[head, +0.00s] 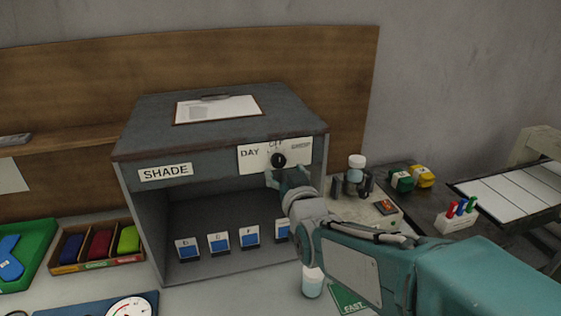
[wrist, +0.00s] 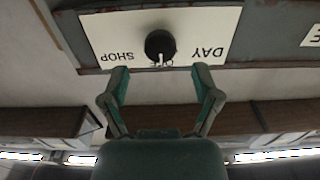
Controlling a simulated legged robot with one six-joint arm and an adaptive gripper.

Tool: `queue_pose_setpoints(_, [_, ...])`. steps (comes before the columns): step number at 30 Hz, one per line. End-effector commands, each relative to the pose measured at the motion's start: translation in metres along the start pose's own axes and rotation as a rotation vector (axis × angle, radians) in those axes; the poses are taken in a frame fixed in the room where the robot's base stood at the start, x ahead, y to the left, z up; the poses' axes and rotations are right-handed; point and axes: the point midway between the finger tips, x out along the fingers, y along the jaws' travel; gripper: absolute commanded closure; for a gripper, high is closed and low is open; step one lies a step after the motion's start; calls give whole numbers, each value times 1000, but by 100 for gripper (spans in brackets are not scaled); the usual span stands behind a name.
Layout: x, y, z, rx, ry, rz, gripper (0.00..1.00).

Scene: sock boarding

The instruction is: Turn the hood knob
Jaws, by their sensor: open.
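The hood (head: 220,130) is a dark grey box marked SHADE, with an open front. Its black round knob (head: 278,160) sits on a white label plate (head: 250,157) at the front's upper right, with DAY to the left and OFF above. In the wrist view, which is upside down, the knob (wrist: 160,45) has a white pointer mark and the plate (wrist: 100,35) reads DAY and SHOP. My gripper (head: 283,176) is open just below and in front of the knob. In the wrist view its two fingers (wrist: 162,72) are spread, with the knob just beyond their tips and nothing between them.
Inside the hood stand several blue-and-white cards (head: 220,242). A white-capped jar (head: 313,281) stands in front, near my arm. Right of the hood are another jar (head: 356,168), yarn-like bundles (head: 421,176) and a pen holder (head: 457,220). A tray of coloured rolls (head: 97,246) lies left.

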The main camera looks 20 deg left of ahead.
Motion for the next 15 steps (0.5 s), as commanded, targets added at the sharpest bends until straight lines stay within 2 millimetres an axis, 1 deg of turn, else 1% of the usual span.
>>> queue_pose_setpoints(1, [9, 0, 1, 0, -1, 0, 20])
queue_pose_setpoints(6, [32, 0, 1, 0, -2, 0, 20])
queue_pose_setpoints(10, [40, 1, 0, 1, -2, 0, 20])
queue_pose_setpoints(15, [42, 1, 0, 1, 0, 0, 20])
